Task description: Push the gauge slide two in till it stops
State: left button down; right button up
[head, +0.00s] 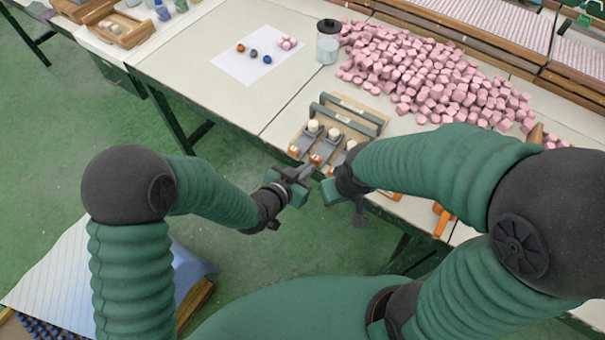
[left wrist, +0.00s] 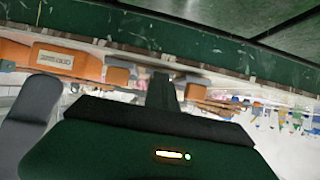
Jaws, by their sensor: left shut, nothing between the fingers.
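The gauge (head: 352,122) is a wooden block at the table's front edge, with dark grey bars and several grey slides topped by white knobs. Orange ends of the slides face me; the middle one of those visible (head: 317,158) is close to my left fingertips. My left gripper (head: 306,171) is shut and empty, at the front of the gauge; I cannot tell whether it touches a slide. In the left wrist view its dark finger (left wrist: 162,90) points at a row of orange parts (left wrist: 65,60). My right gripper (head: 332,190) is beside it, its fingers hidden or too small to read.
A pile of pink blocks (head: 430,75) covers the table behind and right of the gauge. A grey jar with a dark lid (head: 328,45) stands behind it. A white sheet (head: 245,65) with small coloured balls lies at left. An orange-handled tool (head: 443,218) is at the front edge.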

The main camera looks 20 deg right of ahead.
aim_at(327, 147)
pick_arm(q)
jog(key=shift+w+d, duration=0.1)
dwell(0.4)
jog(key=shift+w+d+b, duration=0.4)
jog(key=shift+w+d, duration=0.75)
jog(key=shift+d, duration=0.3)
jog(key=shift+w+d+b, duration=0.35)
jog(key=shift+w+d, duration=0.75)
jog(key=shift+d, duration=0.35)
jog(key=shift+a, duration=0.1)
jog(key=s+a, duration=0.1)
jog(key=a, duration=0.1)
jog(key=s+a, duration=0.1)
jog(key=s, duration=0.1)
jog(key=shift+a+p, duration=0.35)
jog(key=shift+a, duration=0.05)
jog(key=shift+s+f, duration=0.1)
